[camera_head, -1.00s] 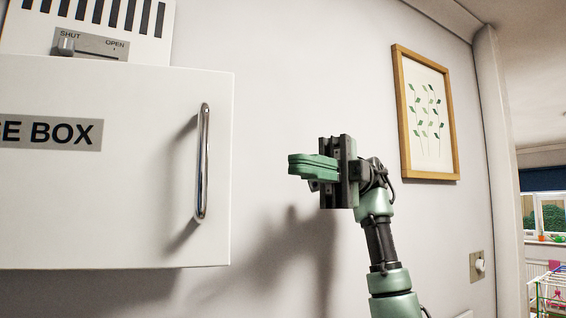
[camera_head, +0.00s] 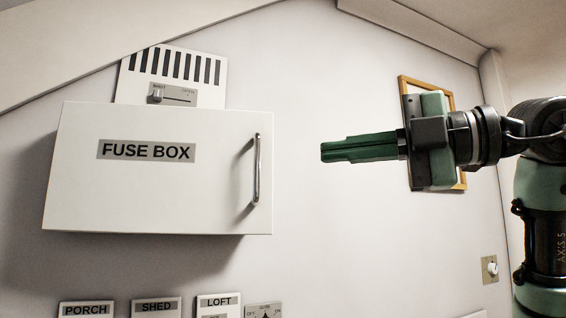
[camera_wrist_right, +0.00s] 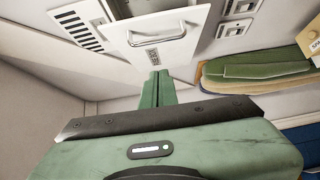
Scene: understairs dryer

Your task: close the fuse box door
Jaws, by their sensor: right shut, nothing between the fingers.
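The white fuse box door (camera_head: 100,190) is at the left of the head view, with a grey FUSE BOX label and an upright chrome handle (camera_head: 257,168) near its right edge. The door also shows at the top of the right wrist view (camera_wrist_right: 182,24). My right gripper (camera_head: 324,151) is shut and empty, right of the handle and apart from it in the picture, its green fingers pointing left. My left gripper is out of view.
A white vent panel with a SHUT/OPEN slider (camera_head: 172,95) is above the box. PORCH (camera_head: 86,310), SHED and LOFT switches sit below. A framed picture (camera_head: 461,180) hangs behind my right gripper. Bare wall lies between handle and fingers.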

